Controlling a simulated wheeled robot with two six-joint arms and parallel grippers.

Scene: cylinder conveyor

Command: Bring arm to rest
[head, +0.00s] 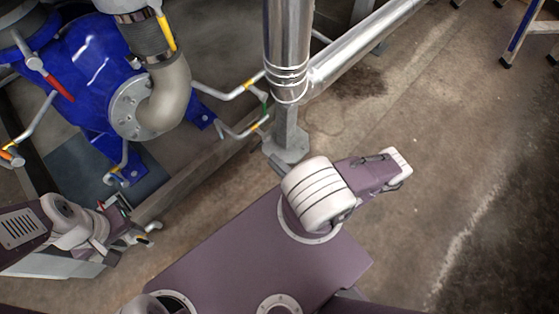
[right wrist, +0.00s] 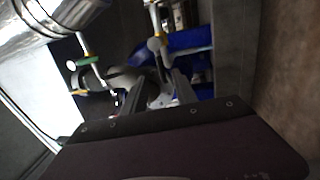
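My left gripper (head: 140,232) is at the lower left in the head view, at the end of my left arm. It is over the floor beside the frame of the blue machine. Its fingers are small and blend with the background, so I cannot tell how far apart they are. My right arm is folded over my purple body, and its gripper is not clear in the head view. In the right wrist view my right gripper (right wrist: 158,95) points toward blue machinery. Its fingers are dark and blurred. I see no object held in either gripper.
A blue machine (head: 85,75) with a grey pipe elbow (head: 168,95) stands at the upper left. A shiny vertical pipe (head: 288,50) rises close to my right arm, with a slanting pipe (head: 365,45) joining it. The floor (head: 450,150) on the right is mostly clear.

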